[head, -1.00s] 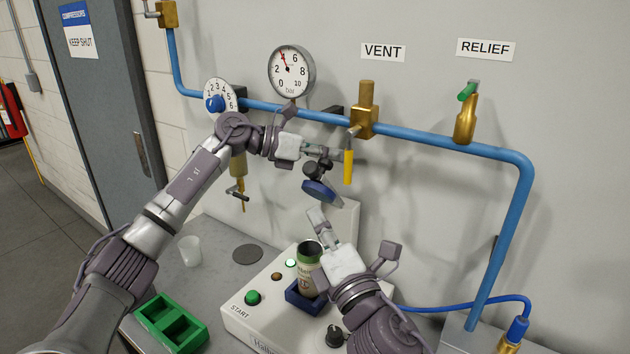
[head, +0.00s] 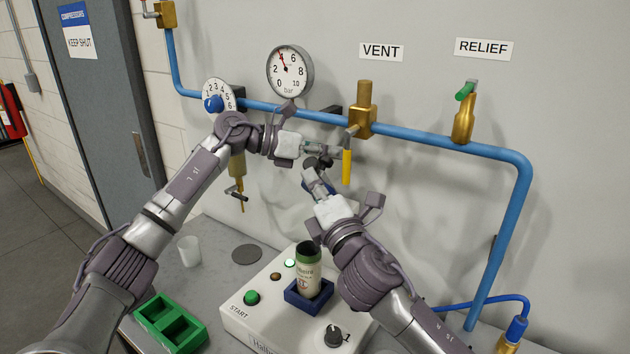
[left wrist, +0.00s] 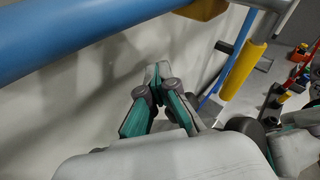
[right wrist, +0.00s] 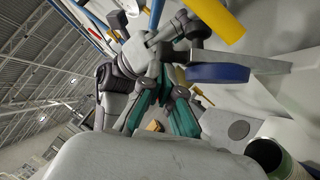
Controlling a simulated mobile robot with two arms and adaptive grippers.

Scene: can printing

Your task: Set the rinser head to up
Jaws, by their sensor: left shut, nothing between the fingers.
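A can (head: 308,273) stands in the blue holder (head: 309,300) on the white machine (head: 245,316), below my right arm. The blue pipe (head: 430,135) runs above both grippers. A green tray (head: 172,325) and a cup (head: 189,251) stand at left.

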